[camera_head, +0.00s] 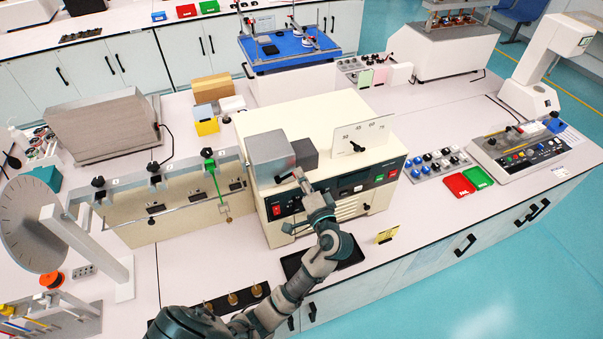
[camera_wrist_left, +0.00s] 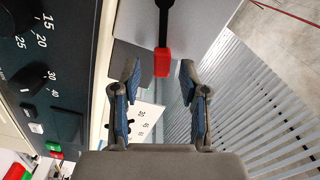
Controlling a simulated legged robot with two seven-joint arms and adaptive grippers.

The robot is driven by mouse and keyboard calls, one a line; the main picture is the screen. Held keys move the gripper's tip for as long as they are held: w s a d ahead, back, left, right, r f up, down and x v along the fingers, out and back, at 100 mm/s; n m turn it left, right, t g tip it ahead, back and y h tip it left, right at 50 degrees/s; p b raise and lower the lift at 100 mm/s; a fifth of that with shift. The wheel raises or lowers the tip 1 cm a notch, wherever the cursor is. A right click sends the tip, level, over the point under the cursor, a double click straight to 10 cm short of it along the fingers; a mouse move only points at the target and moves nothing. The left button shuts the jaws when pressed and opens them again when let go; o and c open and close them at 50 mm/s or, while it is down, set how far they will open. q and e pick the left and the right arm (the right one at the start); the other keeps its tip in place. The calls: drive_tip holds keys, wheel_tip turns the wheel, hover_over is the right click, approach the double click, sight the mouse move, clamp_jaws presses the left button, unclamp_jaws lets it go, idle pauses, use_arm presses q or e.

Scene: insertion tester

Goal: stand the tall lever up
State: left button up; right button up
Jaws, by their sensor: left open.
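In the left wrist view, a black lever (camera_wrist_left: 164,22) with a red tip (camera_wrist_left: 162,62) runs down from the top edge. My left gripper (camera_head: 300,176) is at the tester's front, just below the grey block. Its fingers (camera_wrist_left: 159,80) are open, with the red tip centred between and just beyond them, apart from both. In the head view the red tip is hidden. My right gripper is out of view.
The tester's front panel (camera_head: 375,180) has knobs and coloured buttons. A black tray (camera_head: 335,262) lies under my left forearm. A small yellow sign (camera_head: 387,235) stands right of it. A rack with hanging clamps (camera_head: 160,200) is close on the left. Bench to the right is partly clear.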

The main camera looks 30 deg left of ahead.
use_arm(q)
drive_tip(key=shift+w+a+f, duration=0.1)
drive_tip(key=shift+w+a, duration=0.15)
drive_tip(key=shift+a, duration=0.3)
drive_tip(key=shift+w+a, duration=0.25)
drive_tip(key=shift+a, duration=0.25)
clamp_jaws()
drive_tip(key=shift+d, duration=0.1)
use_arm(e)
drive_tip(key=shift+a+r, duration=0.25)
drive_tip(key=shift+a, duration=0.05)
use_arm(q)
drive_tip(key=shift+f, duration=0.1)
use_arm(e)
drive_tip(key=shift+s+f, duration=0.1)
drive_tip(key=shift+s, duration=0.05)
